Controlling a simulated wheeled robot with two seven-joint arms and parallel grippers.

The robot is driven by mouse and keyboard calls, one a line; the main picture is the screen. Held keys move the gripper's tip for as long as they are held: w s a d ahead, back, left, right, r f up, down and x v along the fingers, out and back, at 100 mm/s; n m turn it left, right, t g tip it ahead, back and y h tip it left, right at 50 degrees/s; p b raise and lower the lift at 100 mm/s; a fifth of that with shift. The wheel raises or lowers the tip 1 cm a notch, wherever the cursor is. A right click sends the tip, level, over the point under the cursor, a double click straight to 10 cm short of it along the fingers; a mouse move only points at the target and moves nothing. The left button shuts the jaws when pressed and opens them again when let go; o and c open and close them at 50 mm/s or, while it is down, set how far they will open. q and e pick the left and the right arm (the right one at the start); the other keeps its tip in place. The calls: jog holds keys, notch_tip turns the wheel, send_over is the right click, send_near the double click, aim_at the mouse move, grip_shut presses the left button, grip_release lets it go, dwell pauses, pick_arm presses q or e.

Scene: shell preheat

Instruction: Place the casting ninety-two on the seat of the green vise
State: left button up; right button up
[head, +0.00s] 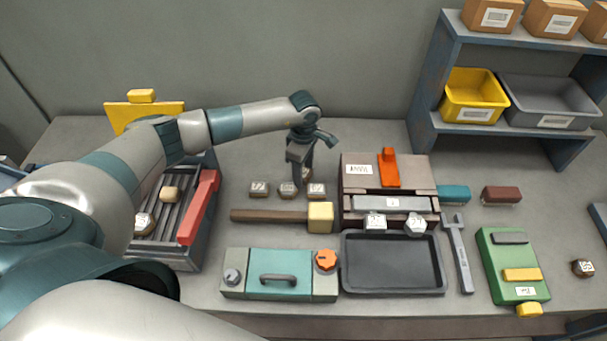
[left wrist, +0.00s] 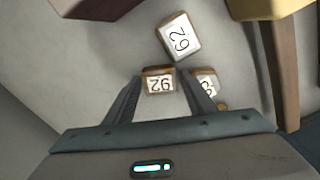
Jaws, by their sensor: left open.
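The casting ninety-two (left wrist: 159,82) is a small brown-edged block with a white "92" face. In the left wrist view it lies on the bench between the fingertips of my left gripper (left wrist: 160,88), which is open. In the head view the left gripper (head: 298,180) is low over a cluster of small castings and partly hides one; I cannot tell there which is ninety-two. The green vise (head: 494,258) lies at the right of the bench, with a grey jaw, a yellow jaw and bare green between them. My right gripper is not in view.
A casting (left wrist: 178,38) and another casting (left wrist: 206,82) lie close to ninety-two. Another casting (head: 583,268) is right of the vise.

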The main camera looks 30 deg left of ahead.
aim_at(304, 173)
pick_arm(q)
jog(key=c, duration=1)
jog(key=shift+r, duration=0.15)
jog(key=shift+w+r+b, duration=0.1)
jog(key=shift+r+b, duration=0.3)
jog(key=shift+r, duration=0.15)
jog(key=shift+r+b, duration=1.6)
jog(key=shift+r, duration=2.75)
